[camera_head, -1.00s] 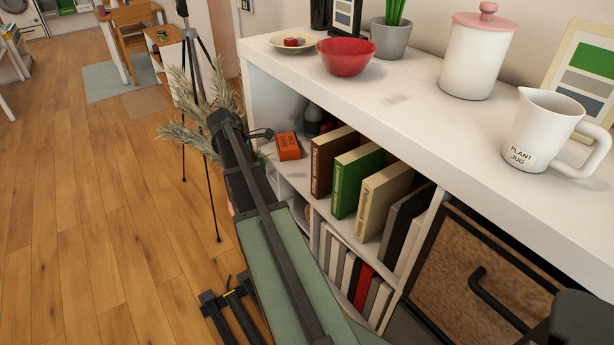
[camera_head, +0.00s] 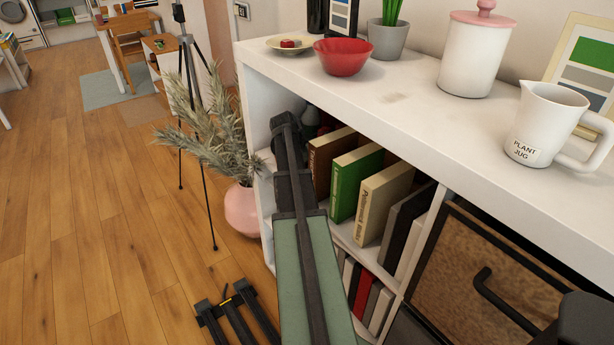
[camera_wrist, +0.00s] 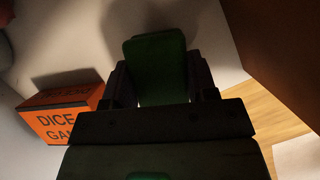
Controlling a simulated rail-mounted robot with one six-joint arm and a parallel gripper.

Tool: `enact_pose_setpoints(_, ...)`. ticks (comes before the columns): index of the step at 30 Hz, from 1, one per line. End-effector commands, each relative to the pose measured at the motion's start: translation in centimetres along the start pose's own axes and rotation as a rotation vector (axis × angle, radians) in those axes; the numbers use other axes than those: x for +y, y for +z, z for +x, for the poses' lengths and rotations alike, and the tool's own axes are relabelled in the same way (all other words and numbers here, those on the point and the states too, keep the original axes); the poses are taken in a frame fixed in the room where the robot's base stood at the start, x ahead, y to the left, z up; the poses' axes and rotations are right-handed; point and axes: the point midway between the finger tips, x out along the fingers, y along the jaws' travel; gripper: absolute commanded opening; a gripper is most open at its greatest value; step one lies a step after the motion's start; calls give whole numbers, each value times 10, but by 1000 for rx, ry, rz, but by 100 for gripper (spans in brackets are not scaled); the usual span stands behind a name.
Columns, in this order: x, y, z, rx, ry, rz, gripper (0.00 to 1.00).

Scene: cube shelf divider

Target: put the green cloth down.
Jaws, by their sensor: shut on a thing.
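My gripper (camera_wrist: 161,82) shows in the wrist view, its two dark fingers on either side of the folded green cloth (camera_wrist: 155,62). It is shut on the cloth. The cloth is inside the white shelf's (camera_head: 259,188) upper compartment, over a pale surface with a shadow beside it. I cannot tell whether the cloth touches that surface. In the head view my arm reaches into this compartment, and the gripper and cloth are hidden behind it.
An orange dice game box (camera_wrist: 62,115) is left of the cloth in the wrist view. A brown book (camera_wrist: 280,45) stands to its right, with green (camera_head: 354,180) and cream (camera_head: 382,202) books beyond. A pink plant pot (camera_head: 241,209) is outside the shelf.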

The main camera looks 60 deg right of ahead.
Motion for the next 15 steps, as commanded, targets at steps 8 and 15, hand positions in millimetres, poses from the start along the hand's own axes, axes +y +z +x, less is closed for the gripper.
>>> enact_pose_setpoints(8,0,-4,8,0,0,0,30)
enact_pose_setpoints(15,0,-5,11,0,0,0,69)
